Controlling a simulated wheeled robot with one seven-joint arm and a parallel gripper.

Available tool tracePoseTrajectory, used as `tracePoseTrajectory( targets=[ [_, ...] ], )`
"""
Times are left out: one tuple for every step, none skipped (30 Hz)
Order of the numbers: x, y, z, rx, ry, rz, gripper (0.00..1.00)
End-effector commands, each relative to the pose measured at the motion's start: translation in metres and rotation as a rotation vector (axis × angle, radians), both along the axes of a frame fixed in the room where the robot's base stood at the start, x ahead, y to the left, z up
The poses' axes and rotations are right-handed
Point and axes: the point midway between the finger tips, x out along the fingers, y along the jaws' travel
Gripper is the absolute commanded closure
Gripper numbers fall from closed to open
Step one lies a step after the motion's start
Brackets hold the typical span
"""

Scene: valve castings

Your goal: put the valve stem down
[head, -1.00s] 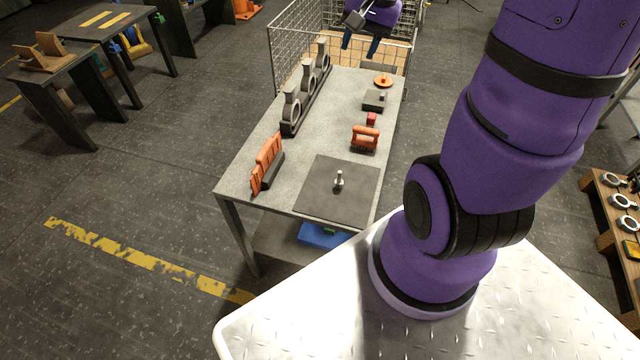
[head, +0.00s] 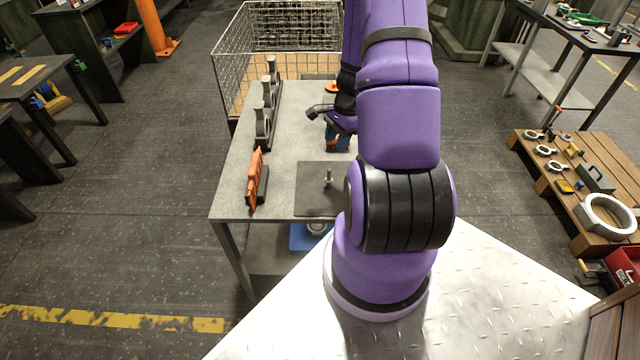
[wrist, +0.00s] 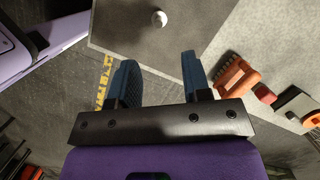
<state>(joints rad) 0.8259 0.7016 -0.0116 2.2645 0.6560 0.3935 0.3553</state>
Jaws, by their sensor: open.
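The valve stem (head: 328,178) is a small pale metal piece standing upright on the dark square mat (head: 312,204) at the near end of the grey table. The wrist view shows its rounded top (wrist: 159,18) on the mat (wrist: 122,28). My gripper (head: 337,140) hangs over the table, beyond the mat, partly hidden by my arm. In the wrist view my gripper (wrist: 160,78) has its two blue fingers apart with nothing between them. The stem lies clear of the fingertips.
An orange handled part (wrist: 236,76) and a red block (wrist: 264,95) lie near my gripper. A wire cage (head: 232,72) adjoins the far end.

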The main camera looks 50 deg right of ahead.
Motion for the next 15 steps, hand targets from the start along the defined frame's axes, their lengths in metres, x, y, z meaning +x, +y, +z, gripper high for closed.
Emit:
tracePoseTrajectory(
  targets=[
    [-0.002, -0.001, -0.004, 0.004, 0.006, -0.012, 0.56],
    [-0.003, -0.001, -0.007, 0.005, 0.008, -0.016, 0.56],
    [-0.003, -0.001, -0.010, 0.007, 0.009, -0.020, 0.56],
    [-0.004, -0.001, -0.012, 0.007, 0.010, -0.022, 0.56],
    [-0.003, 0.000, -0.015, 0.007, 0.010, -0.023, 0.56],
    [-0.003, 0.001, -0.020, 0.007, 0.010, -0.024, 0.56],
    [-0.003, 0.002, -0.024, 0.008, 0.011, -0.023, 0.56],
    [-0.003, 0.003, -0.029, 0.008, 0.011, -0.022, 0.56],
    [-0.002, 0.005, -0.034, 0.008, 0.010, -0.022, 0.56],
    [-0.002, 0.006, -0.038, 0.008, 0.010, -0.022, 0.56],
    [-0.002, 0.007, -0.042, 0.007, 0.011, -0.022, 0.56],
    [-0.001, 0.008, -0.047, 0.008, 0.009, -0.021, 0.56],
    [-0.001, 0.009, -0.050, 0.008, 0.010, -0.022, 0.56],
    [-0.001, 0.010, -0.053, 0.007, 0.010, -0.022, 0.56],
    [-0.001, 0.010, -0.056, 0.006, 0.009, -0.022, 0.56]
  ],
)
